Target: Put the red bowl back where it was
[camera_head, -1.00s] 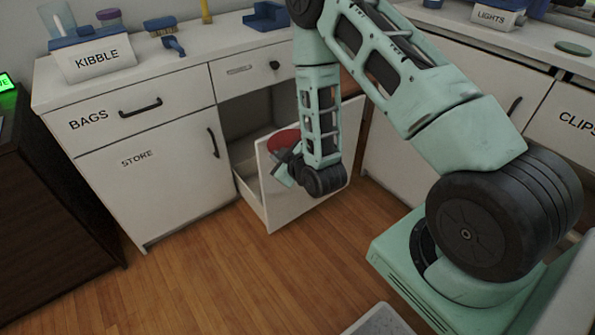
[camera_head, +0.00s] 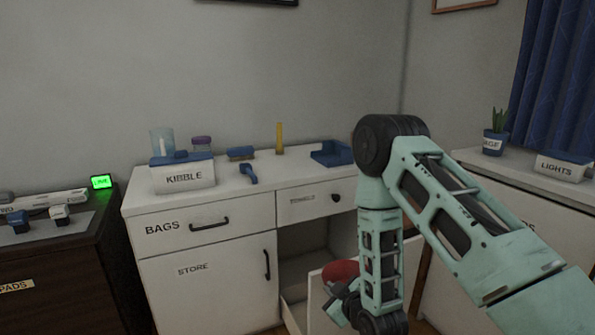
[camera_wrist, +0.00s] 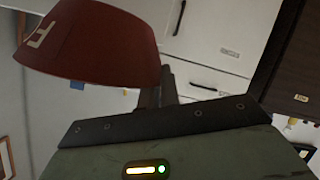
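The red bowl (camera_head: 340,269) shows in the head view at the top edge of the open lower drawer (camera_head: 317,300), partly hidden by my arm. In the wrist view the bowl (camera_wrist: 95,42) fills the upper left, with a pale mark on its side. My gripper (camera_head: 343,300) is at the bowl in the head view. In the wrist view its dark fingers (camera_wrist: 158,88) are close together at the bowl's edge and look shut on it. The fingertips are partly hidden by the bowl.
The white cabinet top (camera_head: 215,192) holds a KIBBLE bin (camera_head: 184,178), a brush (camera_head: 241,153), a blue tray (camera_head: 331,153) and a yellow cylinder (camera_head: 279,138). A dark cabinet (camera_head: 60,285) stands at left. A second counter at right holds a plant (camera_head: 496,130) and a LIGHTS bin (camera_head: 562,168).

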